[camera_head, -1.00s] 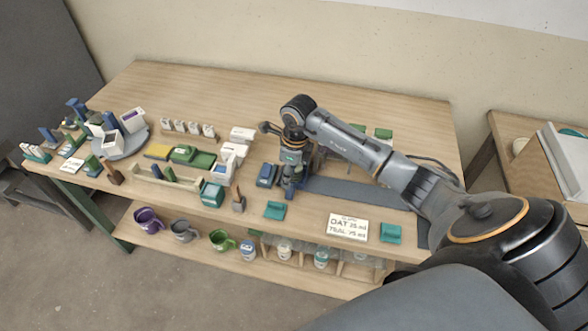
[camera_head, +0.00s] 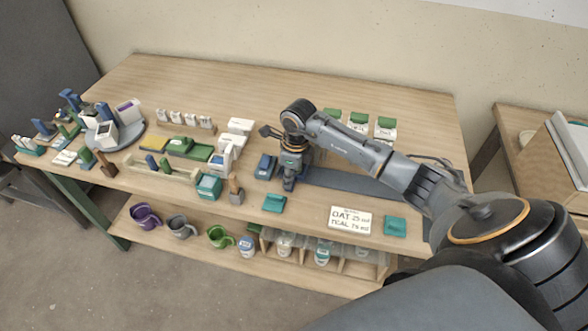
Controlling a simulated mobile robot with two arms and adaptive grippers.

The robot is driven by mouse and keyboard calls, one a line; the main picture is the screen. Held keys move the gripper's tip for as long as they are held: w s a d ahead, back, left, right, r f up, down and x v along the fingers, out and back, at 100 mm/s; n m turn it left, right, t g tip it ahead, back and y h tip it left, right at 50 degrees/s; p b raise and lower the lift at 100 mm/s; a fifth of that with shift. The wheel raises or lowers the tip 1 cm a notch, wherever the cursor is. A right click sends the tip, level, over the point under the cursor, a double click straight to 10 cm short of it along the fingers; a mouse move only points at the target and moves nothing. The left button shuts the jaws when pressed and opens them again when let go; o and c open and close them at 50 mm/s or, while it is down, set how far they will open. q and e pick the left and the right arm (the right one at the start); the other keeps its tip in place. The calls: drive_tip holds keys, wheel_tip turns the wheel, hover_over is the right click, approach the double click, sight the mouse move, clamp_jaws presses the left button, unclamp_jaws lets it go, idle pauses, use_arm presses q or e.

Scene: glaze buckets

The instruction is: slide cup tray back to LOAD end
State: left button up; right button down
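My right gripper (camera_head: 289,183) points down at the left end of a dark blue-grey strip (camera_head: 350,184) lying along the front right of the wooden table. Its fingers are small and dark, and I cannot tell whether they are open or shut, or on what. A blue block-like object (camera_head: 265,167) stands just left of the gripper, apart from it. I cannot clearly make out a cup tray; it may be hidden by the gripper and forearm. A teal block (camera_head: 274,203) lies in front of the strip's left end, and another (camera_head: 395,226) near its right. My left gripper is not in view.
A white sign (camera_head: 350,219) lies at the table's front. A round grey turntable (camera_head: 132,137) with boxes is at left. Green-topped cards (camera_head: 385,126) stand behind my forearm. Mugs (camera_head: 217,237) and jars are on the lower shelf. The table's back middle is clear.

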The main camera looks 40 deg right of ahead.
drive_tip(key=shift+s+d+p, duration=0.35)
drive_tip(key=shift+s+d, duration=0.9)
drive_tip(key=shift+s, duration=0.2)
drive_tip(key=shift+s+d+p, duration=0.2)
drive_tip(key=shift+s+d, duration=1)
drive_tip(key=shift+s, duration=0.2)
drive_tip(key=shift+s+d+p, duration=0.15)
drive_tip(key=shift+s+d, duration=1)
drive_tip(key=shift+s, duration=0.25)
drive_tip(key=shift+s+d+p, duration=0.2)
drive_tip(key=shift+s+d, duration=0.65)
drive_tip(key=shift+s, duration=0.2)
drive_tip(key=shift+s+d+p, duration=0.2)
drive_tip(key=shift+s+d, duration=0.65)
drive_tip(key=shift+s, duration=0.15)
drive_tip(key=shift+s+d+p, duration=0.55)
drive_tip(key=shift+s+d, duration=0.4)
drive_tip(key=shift+s, duration=0.15)
drive_tip(key=shift+s+d+p, duration=0.7)
drive_tip(key=shift+s+d, duration=0.2)
drive_tip(key=shift+s, duration=0.2)
